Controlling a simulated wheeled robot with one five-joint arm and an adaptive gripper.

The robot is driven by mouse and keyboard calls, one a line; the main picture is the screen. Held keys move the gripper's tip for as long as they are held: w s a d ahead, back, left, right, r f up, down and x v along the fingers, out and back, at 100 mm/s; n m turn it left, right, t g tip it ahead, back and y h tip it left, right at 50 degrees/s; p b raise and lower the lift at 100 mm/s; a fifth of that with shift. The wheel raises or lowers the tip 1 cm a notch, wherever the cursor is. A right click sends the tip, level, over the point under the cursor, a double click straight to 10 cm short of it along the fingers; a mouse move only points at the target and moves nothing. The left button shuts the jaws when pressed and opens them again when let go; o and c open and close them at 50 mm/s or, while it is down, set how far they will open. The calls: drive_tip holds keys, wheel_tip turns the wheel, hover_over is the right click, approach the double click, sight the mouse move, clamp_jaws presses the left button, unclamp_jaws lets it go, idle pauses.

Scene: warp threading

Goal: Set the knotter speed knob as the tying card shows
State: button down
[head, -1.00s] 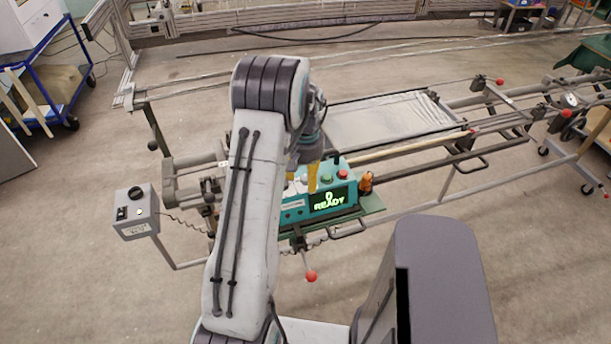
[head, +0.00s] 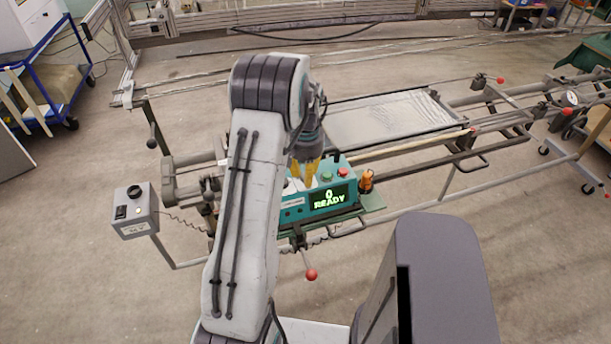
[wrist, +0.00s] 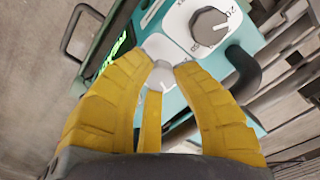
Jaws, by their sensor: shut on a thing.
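The teal knotter unit (head: 293,212) sits on the frame rail, with a green-lit display (head: 328,198) reading "0" and "READY". My gripper (head: 304,184) is over the left part of its top. In the wrist view my yellow fingers (wrist: 160,72) are shut on a small pale grey knob (wrist: 160,78), which bears a white pointer line. The fingers partly cover this knob and its scale. A second, darker grey knob (wrist: 208,24) stands just beyond it on a white dial plate with numbers, clear of the fingers. I cannot make out a tying card.
A dark curved handle (wrist: 243,72) stands close to the right finger in the wrist view. On the unit are a red button (head: 340,173) and a green button (head: 327,177). An orange part (head: 366,181) is at its right end. A grey switch box (head: 136,211) stands left.

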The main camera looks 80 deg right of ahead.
drive_tip(key=shift+m, duration=0.4)
drive_tip(key=c, duration=1)
unclamp_jaws()
drive_tip(key=shift+o, duration=0.2)
